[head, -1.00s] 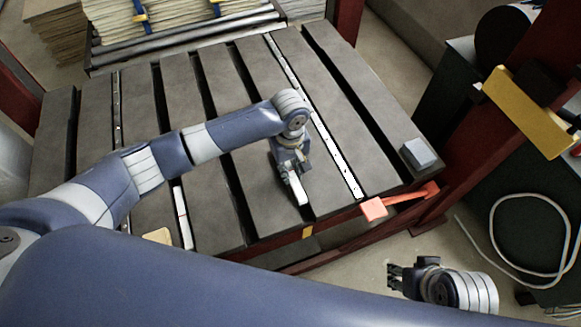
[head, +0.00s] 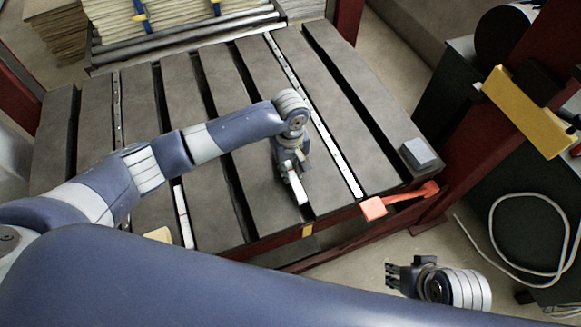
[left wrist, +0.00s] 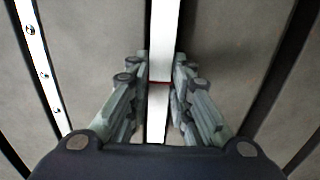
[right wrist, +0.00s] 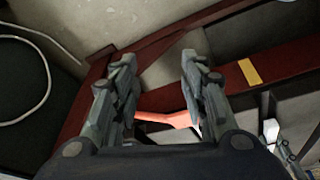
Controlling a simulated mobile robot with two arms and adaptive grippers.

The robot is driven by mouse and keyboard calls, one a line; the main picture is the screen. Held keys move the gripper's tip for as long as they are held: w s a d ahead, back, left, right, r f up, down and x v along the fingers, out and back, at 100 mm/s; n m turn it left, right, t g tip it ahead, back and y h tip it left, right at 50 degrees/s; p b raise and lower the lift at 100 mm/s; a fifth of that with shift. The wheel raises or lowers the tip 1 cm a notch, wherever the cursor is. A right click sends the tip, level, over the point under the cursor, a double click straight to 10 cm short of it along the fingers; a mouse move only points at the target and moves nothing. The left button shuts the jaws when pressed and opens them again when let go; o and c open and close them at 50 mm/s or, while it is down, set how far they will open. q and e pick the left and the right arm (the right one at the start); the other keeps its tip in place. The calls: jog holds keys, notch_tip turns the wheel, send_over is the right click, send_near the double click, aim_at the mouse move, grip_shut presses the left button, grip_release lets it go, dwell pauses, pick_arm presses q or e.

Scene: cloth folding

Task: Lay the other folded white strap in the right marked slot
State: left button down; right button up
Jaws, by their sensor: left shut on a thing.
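A white strap (left wrist: 159,40) with a red line across it runs between the fingers of my left gripper (left wrist: 161,70) in the left wrist view. The gripper is shut on it. In the head view my left gripper (head: 294,182) is low over the slatted table, and a short white end of the strap (head: 300,193) shows at it. Whether the strap touches the slats I cannot tell. Another white strap (head: 182,214) with a red mark lies between slats at the left, partly behind my arm. My right gripper (right wrist: 157,65) is open and empty, off the table's front right.
The grey slatted table (head: 345,85) has dark gaps and dotted white strips (head: 317,115). A grey block (head: 418,154) sits at its right corner. An orange-red lever (head: 375,208) sticks out at the front edge. A yellow piece (head: 159,235) lies near the front left.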

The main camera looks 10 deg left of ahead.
jog(key=shift+w+f, duration=0.2)
jog(key=shift+w, duration=0.15)
jog(key=shift+f, duration=0.1)
jog(key=shift+f, duration=0.25)
jog(key=shift+f, duration=0.1)
jog(key=shift+a+f, duration=0.1)
jog(key=shift+f, duration=0.2)
pick_arm(q)
jog(key=shift+p, duration=0.3)
pick_arm(e)
jog(key=shift+f, duration=0.35)
jog(key=shift+w+f, duration=0.15)
jog(key=shift+f, duration=0.2)
jog(key=shift+f, duration=0.1)
